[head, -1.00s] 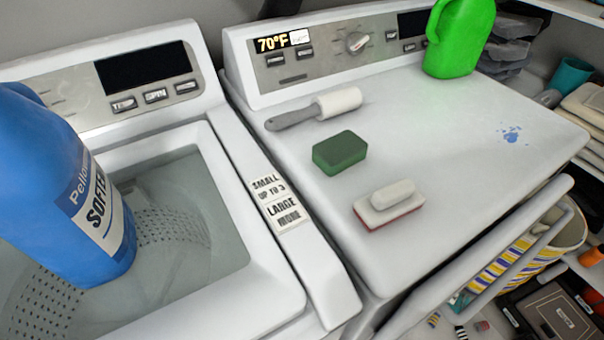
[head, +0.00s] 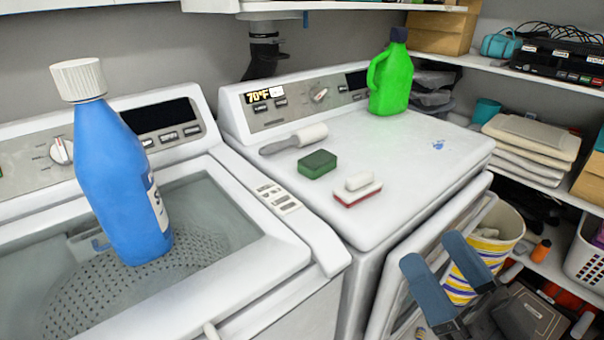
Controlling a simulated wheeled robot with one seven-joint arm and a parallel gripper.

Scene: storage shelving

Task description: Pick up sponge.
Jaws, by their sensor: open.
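A green, block-shaped sponge (head: 317,164) lies flat on the white top of the right-hand machine (head: 400,165) in the head view. My gripper (head: 434,251) is at the lower right, with its two blue-grey fingers spread apart and nothing between them. It is in front of the right machine's front face, to the right of and nearer than the sponge, well apart from it. The sponge is fully visible.
A white scrubber with a red base (head: 358,191) lies close to the sponge's right, and a roller (head: 293,139) lies behind it. A green jug (head: 391,78) stands at the back. A blue bottle (head: 120,175) stands over the open washer at left. Striped basket (head: 487,250) is near my gripper.

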